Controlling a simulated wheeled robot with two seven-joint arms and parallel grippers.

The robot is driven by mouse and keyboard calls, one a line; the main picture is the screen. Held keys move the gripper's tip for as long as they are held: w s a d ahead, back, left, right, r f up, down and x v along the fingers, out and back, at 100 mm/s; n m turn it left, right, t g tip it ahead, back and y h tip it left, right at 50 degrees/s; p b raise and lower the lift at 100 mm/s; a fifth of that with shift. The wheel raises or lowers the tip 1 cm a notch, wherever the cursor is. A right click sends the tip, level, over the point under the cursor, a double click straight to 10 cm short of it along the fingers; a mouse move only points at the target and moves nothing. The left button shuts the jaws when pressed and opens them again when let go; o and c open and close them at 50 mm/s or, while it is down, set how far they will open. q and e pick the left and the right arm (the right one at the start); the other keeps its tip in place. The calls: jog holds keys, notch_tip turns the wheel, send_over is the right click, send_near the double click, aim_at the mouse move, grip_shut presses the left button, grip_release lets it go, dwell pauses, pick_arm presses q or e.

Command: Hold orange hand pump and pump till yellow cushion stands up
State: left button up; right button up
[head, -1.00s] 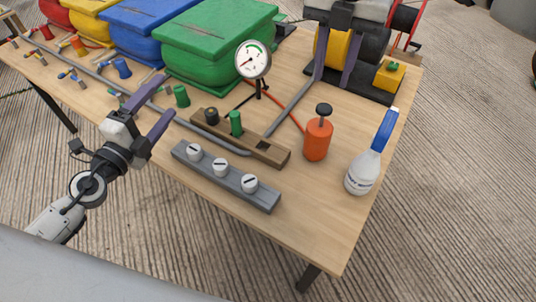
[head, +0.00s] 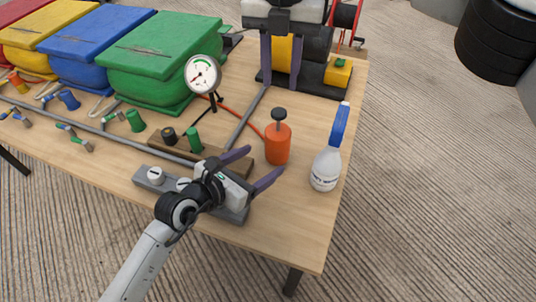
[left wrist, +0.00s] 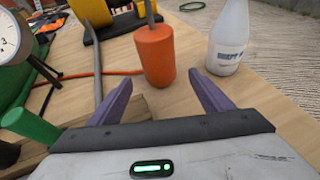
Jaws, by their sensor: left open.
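The orange hand pump (head: 277,143), with a dark knob on its rod, stands upright on the table. My left gripper (head: 265,161) is open, its purple fingers pointing toward the pump from the near side. In the left wrist view the pump body (left wrist: 155,57) stands just beyond and between the open fingertips (left wrist: 161,79), with no visible contact. The top of the pump is cut off there. My right gripper (head: 281,84) has its fingers apart and empty, hanging near the back of the table. The yellow cushion (head: 70,38) lies at the back left between the red and blue ones.
A white spray bottle (head: 326,168) with a blue top stands right of the pump. A gauge (head: 203,75), green cushion (head: 165,50) and wooden block (head: 243,172) are to the left. A grey knob strip (head: 150,178) lies partly under my left arm.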

aim_at(270, 155)
pick_arm(q)
jog(key=x, duration=0.8)
jog(key=shift+w, duration=0.15)
jog(key=shift+c, duration=0.5)
jog(key=c, duration=1.4)
pick_arm(e)
grip_shut()
